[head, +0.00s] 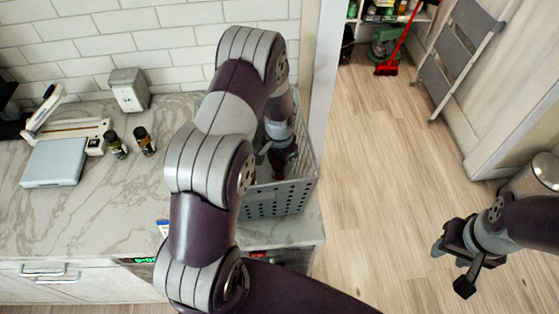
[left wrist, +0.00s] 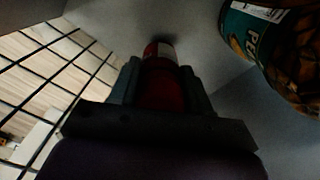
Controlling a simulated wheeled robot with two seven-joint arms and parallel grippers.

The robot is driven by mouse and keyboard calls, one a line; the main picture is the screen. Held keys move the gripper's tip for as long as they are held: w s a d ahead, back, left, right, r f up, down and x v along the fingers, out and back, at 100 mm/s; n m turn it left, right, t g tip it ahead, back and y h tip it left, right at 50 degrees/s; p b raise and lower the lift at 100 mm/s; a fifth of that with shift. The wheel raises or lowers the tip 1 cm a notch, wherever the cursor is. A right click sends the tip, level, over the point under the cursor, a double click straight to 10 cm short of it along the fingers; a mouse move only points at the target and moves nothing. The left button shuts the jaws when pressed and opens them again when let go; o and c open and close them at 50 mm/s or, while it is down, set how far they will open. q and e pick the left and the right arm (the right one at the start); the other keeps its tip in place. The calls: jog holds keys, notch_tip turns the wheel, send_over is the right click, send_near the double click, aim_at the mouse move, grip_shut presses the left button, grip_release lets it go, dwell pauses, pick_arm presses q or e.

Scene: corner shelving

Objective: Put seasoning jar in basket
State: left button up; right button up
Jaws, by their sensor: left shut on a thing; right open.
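The grey basket (head: 275,202) stands at the right end of the marble counter, partly hidden behind my left arm. My left gripper (head: 276,158) is inside the basket, pointing down. It is shut on a red seasoning jar, which shows between the fingers in the left wrist view (left wrist: 163,90). In the head view the jar is mostly hidden by the gripper and arm. Whether the jar touches the basket floor I cannot tell. My right gripper (head: 455,265) is open and empty over the floor at the right.
In the left wrist view a large green-labelled container (left wrist: 278,45) is close to the gripper's right.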

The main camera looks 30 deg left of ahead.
pick_arm(q)
jog(key=o, duration=1.1)
jog(key=shift+d, duration=0.1)
jog(key=shift+o, duration=0.2)
jog(key=shift+r, duration=0.25)
notch_tip(320, 180, up, 11)
jog(key=shift+f+b, duration=0.15)
jog(key=shift+b, duration=0.85)
jog(key=shift+r, duration=0.5)
